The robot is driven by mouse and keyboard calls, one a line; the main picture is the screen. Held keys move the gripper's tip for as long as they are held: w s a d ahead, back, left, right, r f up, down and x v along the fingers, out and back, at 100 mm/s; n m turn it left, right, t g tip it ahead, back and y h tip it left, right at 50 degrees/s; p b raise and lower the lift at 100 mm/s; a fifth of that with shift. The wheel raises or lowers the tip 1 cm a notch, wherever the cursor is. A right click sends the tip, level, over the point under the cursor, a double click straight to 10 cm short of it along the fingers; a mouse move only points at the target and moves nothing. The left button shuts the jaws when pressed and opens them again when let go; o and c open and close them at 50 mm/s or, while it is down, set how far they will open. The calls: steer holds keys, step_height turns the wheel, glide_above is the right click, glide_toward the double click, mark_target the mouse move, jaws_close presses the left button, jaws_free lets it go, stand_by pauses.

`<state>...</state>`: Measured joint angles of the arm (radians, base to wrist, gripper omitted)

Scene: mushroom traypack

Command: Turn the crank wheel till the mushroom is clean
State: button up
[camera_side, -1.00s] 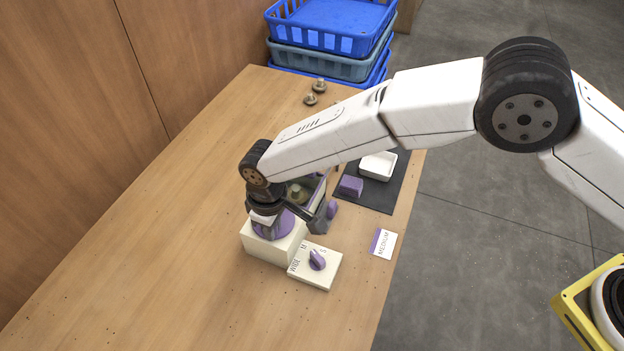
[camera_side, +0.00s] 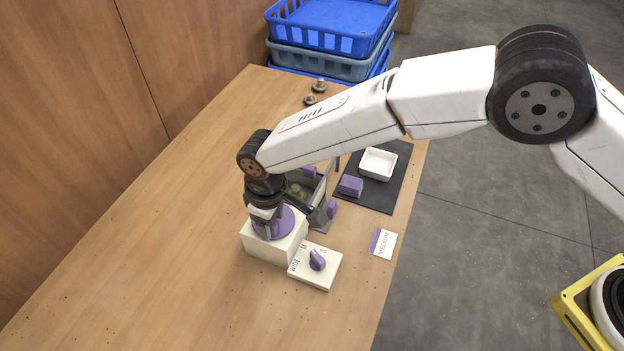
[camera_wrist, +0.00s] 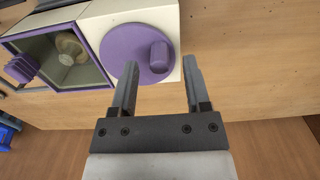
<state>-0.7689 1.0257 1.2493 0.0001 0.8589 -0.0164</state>
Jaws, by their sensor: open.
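The purple crank wheel (camera_wrist: 128,54) lies on top of a cream box (camera_side: 257,245). Its raised purple handle (camera_wrist: 158,54) shows in the wrist view, ahead of my open fingers. My gripper (camera_wrist: 158,82) is open and empty, its fingertips near the wheel's edge on the handle side. In the side view my wrist hides part of the wheel. A brownish mushroom (camera_wrist: 70,45) sits behind the clear window of the chamber (camera_wrist: 42,52) beside the box. How clean it is cannot be made out.
A dial block (camera_side: 316,268) marked with letters adjoins the box. A MEDIUM card (camera_side: 383,243), a purple block (camera_side: 350,186) and a white tray (camera_side: 378,164) lie to the right. Two mushrooms (camera_side: 319,84) and stacked blue crates (camera_side: 328,28) are behind. The table's left is clear.

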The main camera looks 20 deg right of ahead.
steer(key=shift+r, duration=1.3)
steer(key=shift+d, duration=0.15)
steer(key=d+r+m+t, duration=0.15)
steer(key=d+r, duration=0.25)
steer(key=d, duration=0.8)
steer(key=d+r+m, duration=0.3)
steer(key=d, duration=0.8)
steer(key=s+d+r+m+t, duration=0.1)
steer(key=s+d+m, duration=0.3)
steer(key=s+d, duration=0.8)
steer(key=d, duration=0.4)
steer(key=shift+s+r, duration=0.25)
steer(key=shift+s, duration=0.1)
